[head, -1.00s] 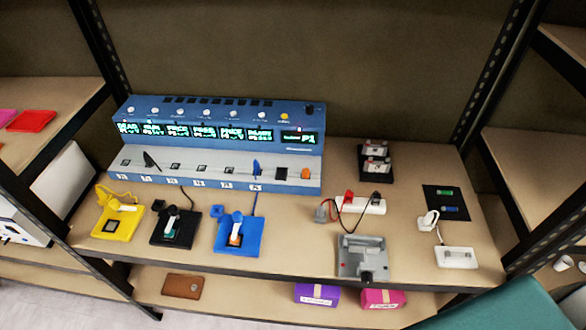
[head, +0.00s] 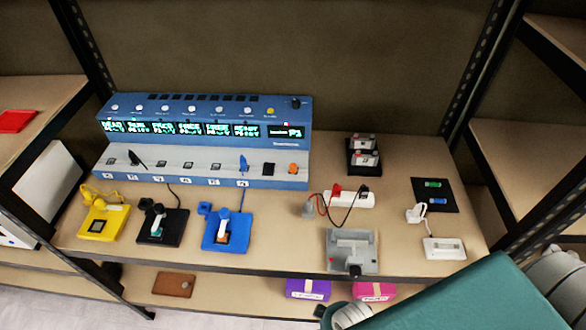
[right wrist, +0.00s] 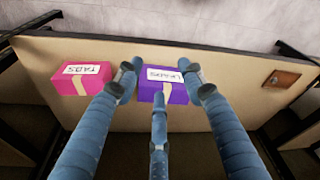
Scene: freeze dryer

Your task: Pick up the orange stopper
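The orange stopper (head: 293,168) is a small orange piece at the right end of the lower ledge of the blue machine (head: 205,170) in the head view. In the head view my right arm comes in at the lower right, below the stopper. My left gripper is not in view.
Yellow (head: 100,226), black (head: 158,226) and blue (head: 228,230) stands are in front of the machine. A grey device (head: 352,250), power strip (head: 348,199) and white box (head: 444,248) stand to the right. A pink box (right wrist: 82,82) is beside the purple one. Dark shelf posts flank the shelf.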

